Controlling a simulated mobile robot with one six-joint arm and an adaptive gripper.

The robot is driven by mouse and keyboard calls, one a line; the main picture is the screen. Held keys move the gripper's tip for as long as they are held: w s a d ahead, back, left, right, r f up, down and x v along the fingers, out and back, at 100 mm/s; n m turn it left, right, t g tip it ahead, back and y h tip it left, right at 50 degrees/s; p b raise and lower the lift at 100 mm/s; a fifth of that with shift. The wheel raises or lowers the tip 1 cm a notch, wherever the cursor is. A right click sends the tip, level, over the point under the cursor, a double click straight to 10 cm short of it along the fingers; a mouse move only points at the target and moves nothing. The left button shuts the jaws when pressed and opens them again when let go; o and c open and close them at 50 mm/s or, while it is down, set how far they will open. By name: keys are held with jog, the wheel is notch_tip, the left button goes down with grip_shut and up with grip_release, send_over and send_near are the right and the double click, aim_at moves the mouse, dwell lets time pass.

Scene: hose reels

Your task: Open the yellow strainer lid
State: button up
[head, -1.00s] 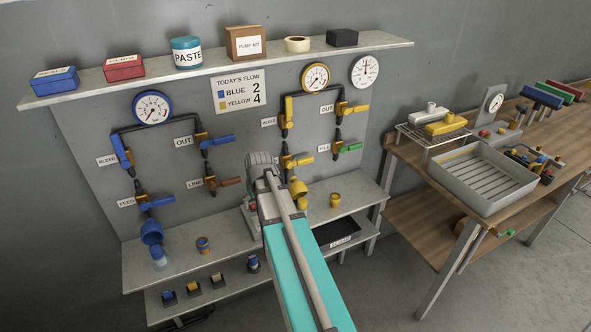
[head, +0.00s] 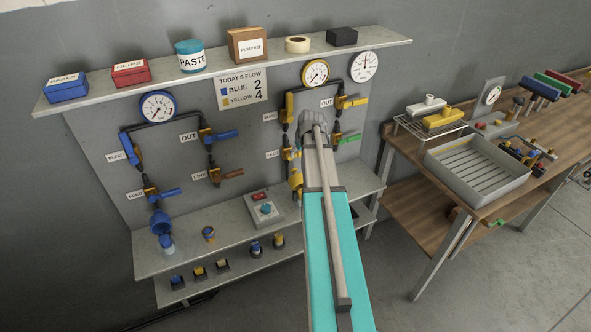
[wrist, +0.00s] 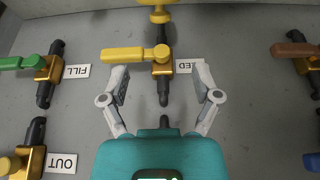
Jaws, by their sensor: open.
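The yellow strainer (head: 295,180) hangs low on the right-hand pipe run in the head view, partly hidden behind my arm. Its lid cannot be told apart there. In the wrist view a yellow part (wrist: 157,13), likely the strainer, is cut off by the top edge. My gripper (wrist: 160,88) is open and empty, its fingers spread either side of a dark pipe end. A yellow-handled valve (wrist: 137,54) lies just beyond the fingertips, between them and the yellow part. In the head view my fingertips are hidden behind my arm.
A green-handled valve (wrist: 25,62) sits left in the wrist view and a brown-handled valve (wrist: 295,50) right. A box with buttons (head: 263,207) stands on the bench (head: 185,245) left of my arm. A wooden table with a grey tray (head: 478,170) stands at the right.

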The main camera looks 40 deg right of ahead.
aim_at(294, 169)
jog(key=shift+f, duration=0.1)
jog(key=b+x, duration=1.2)
jog(key=x, duration=0.1)
jog(key=shift+w+f+b, duration=0.15)
jog(key=shift+f+b, duration=0.15)
jog(key=shift+b, duration=0.1)
dwell(0.4)
jog(key=shift+c, duration=0.3)
grip_shut()
